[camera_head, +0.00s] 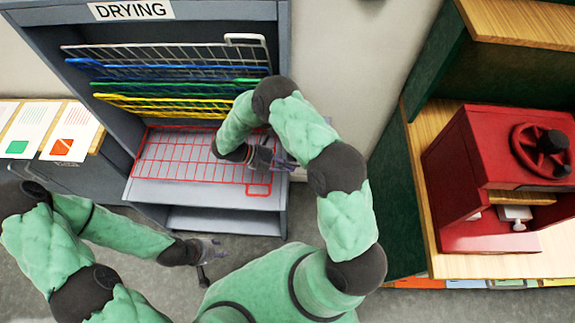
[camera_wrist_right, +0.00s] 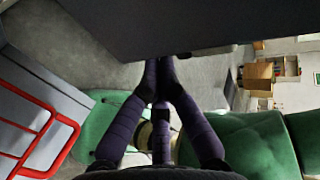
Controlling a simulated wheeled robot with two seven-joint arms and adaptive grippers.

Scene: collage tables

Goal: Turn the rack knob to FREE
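The grey drying rack (camera_head: 210,12) stands at upper left in the head view, with a "DRYING" sign on top. My right gripper (camera_head: 287,158) is at the rack's right front edge, beside the red wire shelf. In the right wrist view its dark purple fingers (camera_wrist_right: 165,68) converge at the lower edge of a dark grey panel (camera_wrist_right: 190,22). Their tips are partly hidden there, and I cannot tell whether they hold anything. I cannot make out the knob or its FREE mark in either view. My left gripper (camera_head: 212,258) looks open and empty, low in front of the rack.
Wire shelves in several colours fill the rack; the red shelf (camera_head: 190,158) sticks out lowest. A side table with cards (camera_head: 68,132) stands left. A red press (camera_head: 468,150) sits on a wooden-topped table (camera_head: 500,265) at right. Floor (camera_head: 300,220) shows between.

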